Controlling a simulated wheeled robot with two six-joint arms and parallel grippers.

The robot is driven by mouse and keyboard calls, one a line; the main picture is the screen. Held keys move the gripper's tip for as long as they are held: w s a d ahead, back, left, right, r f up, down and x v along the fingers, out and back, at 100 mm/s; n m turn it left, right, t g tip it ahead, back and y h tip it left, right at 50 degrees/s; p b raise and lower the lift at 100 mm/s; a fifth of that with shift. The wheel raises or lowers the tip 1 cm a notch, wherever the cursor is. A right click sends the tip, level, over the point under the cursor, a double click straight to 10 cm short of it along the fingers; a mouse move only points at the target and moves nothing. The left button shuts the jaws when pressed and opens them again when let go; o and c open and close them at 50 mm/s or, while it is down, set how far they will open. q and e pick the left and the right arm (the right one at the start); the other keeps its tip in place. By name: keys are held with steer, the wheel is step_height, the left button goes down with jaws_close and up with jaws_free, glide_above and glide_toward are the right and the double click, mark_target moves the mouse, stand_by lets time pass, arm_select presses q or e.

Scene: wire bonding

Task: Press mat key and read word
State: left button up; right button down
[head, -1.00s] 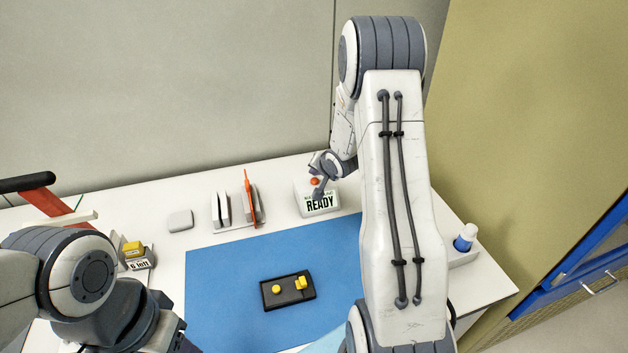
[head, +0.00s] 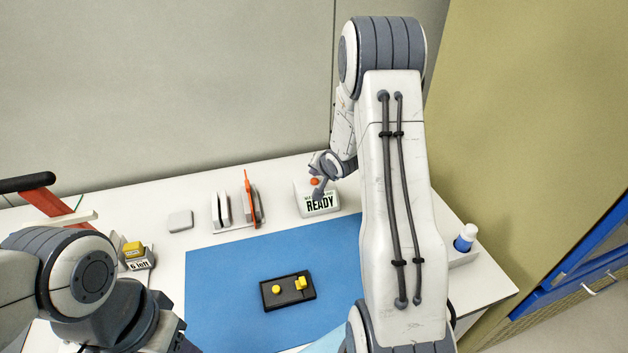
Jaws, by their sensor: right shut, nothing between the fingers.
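A small white box (head: 328,207) stands at the back of the table, with an orange-red round key (head: 314,182) on its top. Its front display reads "READY" in large letters; a smaller line above it is too small to read and partly covered. My right gripper (head: 318,193) is shut and empty, pointing down in front of the box close to the key; I cannot tell whether it touches. A blue mat (head: 225,290) covers the middle of the table. My left arm is at the lower left, and its gripper is out of view.
A black tray (head: 288,304) with yellow parts lies on the mat. Behind it are a rack (head: 222,212) with an orange-red item (head: 249,195) and a grey block (head: 180,221).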

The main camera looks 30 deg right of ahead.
mark_target(315, 186)
stand_by(0.4)
steer(key=shift+f, duration=0.4)
steer(key=shift+f+b, duration=0.45)
steer(key=shift+f, duration=0.1)
stand_by(0.6)
steer(key=shift+r+p, duration=0.95)
steer(key=shift+p, duration=0.1)
step_height(315, 186, up, 5)
steer(key=p, duration=0.5)
